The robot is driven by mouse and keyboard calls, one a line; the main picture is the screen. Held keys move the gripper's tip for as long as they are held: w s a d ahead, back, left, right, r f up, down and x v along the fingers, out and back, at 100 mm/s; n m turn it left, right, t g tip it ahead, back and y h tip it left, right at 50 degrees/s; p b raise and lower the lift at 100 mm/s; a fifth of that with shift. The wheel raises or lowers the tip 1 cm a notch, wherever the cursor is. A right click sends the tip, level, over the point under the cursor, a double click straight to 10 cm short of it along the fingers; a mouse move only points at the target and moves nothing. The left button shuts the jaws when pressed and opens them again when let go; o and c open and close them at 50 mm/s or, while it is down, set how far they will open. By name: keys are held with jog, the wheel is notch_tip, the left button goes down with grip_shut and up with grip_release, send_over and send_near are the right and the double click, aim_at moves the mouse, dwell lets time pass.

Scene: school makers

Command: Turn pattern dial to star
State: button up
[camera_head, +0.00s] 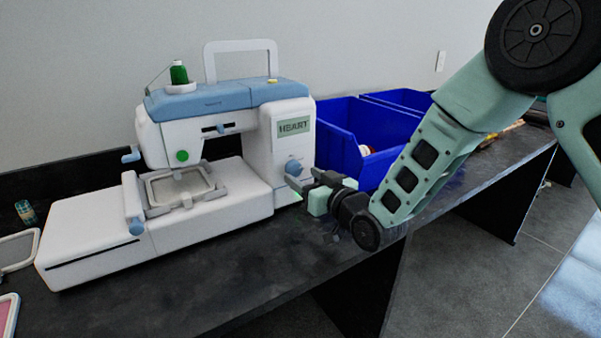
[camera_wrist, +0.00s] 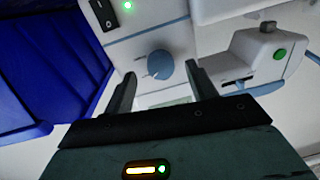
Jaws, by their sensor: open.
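The white and blue embroidery machine (camera_head: 225,130) stands on the dark table. Its small screen (camera_head: 294,127) reads "HEART". The blue pattern dial (camera_head: 293,167) sits on the machine's right column below the screen. In the wrist view the dial (camera_wrist: 160,65) is a round blue knob with faint marks around it. My gripper (camera_head: 298,178) is open and empty, close in front of the dial. In the wrist view the fingers (camera_wrist: 162,82) are spread to either side of the dial's lower edge, with no clear contact. The exact depth gap cannot be told.
Blue bins (camera_head: 345,135) stand just right of the machine, close to my gripper. A hoop frame (camera_head: 180,187) sits on the machine's bed. A green thread spool (camera_head: 179,73) is on top. The table front (camera_head: 240,270) is clear.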

aim_at(294, 169)
jog(key=shift+x, duration=1.25)
jog(key=c, duration=1)
jog(key=shift+f+n+b, duration=0.15)
jog(key=shift+n+b, duration=0.95)
jog(key=n+b, duration=0.6)
jog(key=n, duration=0.1)
jog(key=n+b, duration=0.1)
jog(key=n, duration=0.1)
jog(key=shift+r+h+b, duration=0.25)
jog(key=shift+h+b, duration=0.15)
jog(key=shift+n, duration=0.3)
